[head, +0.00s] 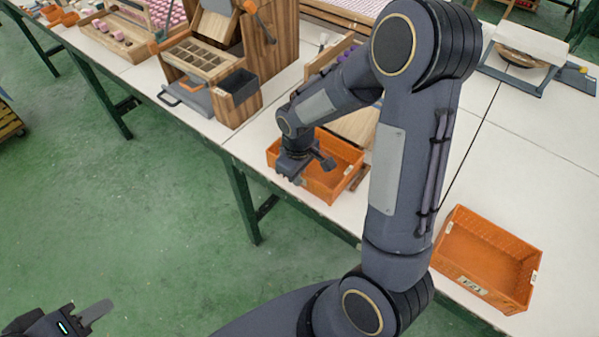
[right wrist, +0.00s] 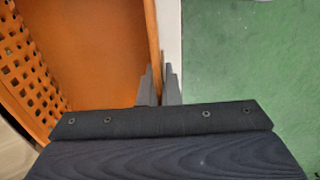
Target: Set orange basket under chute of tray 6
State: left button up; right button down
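An orange basket (head: 328,180) stands at the front edge of the white table, partly under my right arm. My right gripper (head: 290,172) is at its left wall. In the right wrist view the two fingers (right wrist: 160,85) sit close on either side of the basket's wall (right wrist: 152,35), with little gap. A second orange basket (head: 490,258) with a white label stands empty at the right. A pale wooden board (head: 357,126) behind the first basket is mostly hidden by my arm; no tray number is readable. My left gripper (head: 82,311) hangs over the floor, low left.
A wooden stand with a compartment tray (head: 205,62) and a dark bin (head: 239,86) stands left of the first basket. A grey-framed stand (head: 535,65) is at the back right. Bare white table (head: 515,160) lies behind the second basket.

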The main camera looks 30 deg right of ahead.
jog(key=shift+d+f, duration=0.25)
jog(key=shift+f, duration=0.05)
jog(key=c, duration=1.6)
grip_release()
jog(key=shift+a+r, duration=0.1)
jog(key=shift+r, duration=0.05)
jog(key=shift+c, duration=0.2)
jog(key=shift+r, duration=0.2)
notch_tip(320, 180, up, 12)
jog(key=shift+s+f+p, duration=0.1)
jog(key=shift+p, duration=0.45)
jog(key=s+a+r+m+t+y, duration=0.2)
jog(key=s+r+m, duration=0.1)
jog(key=s, duration=0.5)
jog(key=s+a+r+m+t+y, duration=0.1)
jog(key=s+a+r+m+t, duration=0.1)
jog(key=s, duration=0.6)
jog(key=shift+s+r+m+t+y, duration=0.45)
jog(key=shift+m+t, duration=0.25)
jog(key=shift+t, duration=0.1)
jog(key=shift+a, duration=0.1)
